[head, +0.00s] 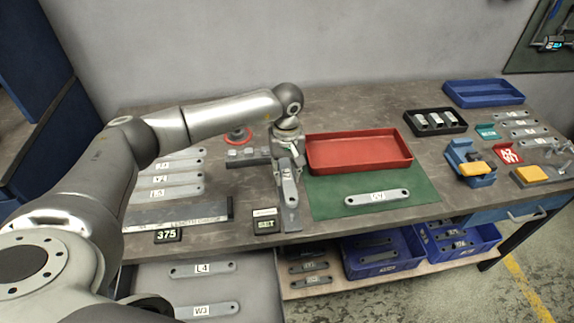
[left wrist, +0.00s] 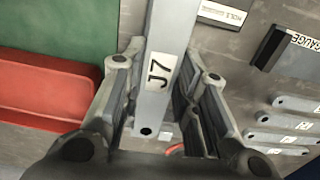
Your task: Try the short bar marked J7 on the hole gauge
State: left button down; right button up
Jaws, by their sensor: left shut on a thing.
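My left gripper (head: 287,158) is shut on a short grey bar (head: 289,188). In the left wrist view the bar (left wrist: 175,25) carries a white J7 label and sits between the two fingers (left wrist: 160,100), with a round hole at its near end.
A red tray (head: 320,170) and a green mat (head: 425,191) with another labelled bar (head: 377,198) lie to the right. The length gauge (head: 180,213) and several labelled bars (head: 172,180) lie to the left. A dark box (head: 455,126) and a blue tray (head: 485,98) stand farther back right.

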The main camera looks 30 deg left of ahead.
pick_arm(q)
jog(key=shift+f+b, duration=0.95)
jog(key=shift+f, duration=1.15)
jog(key=shift+f+b, duration=1.5)
jog(key=shift+b, duration=0.1)
dwell(1.2)
jog(key=c, duration=1.1)
grip_release()
jog(key=shift+o, duration=0.2)
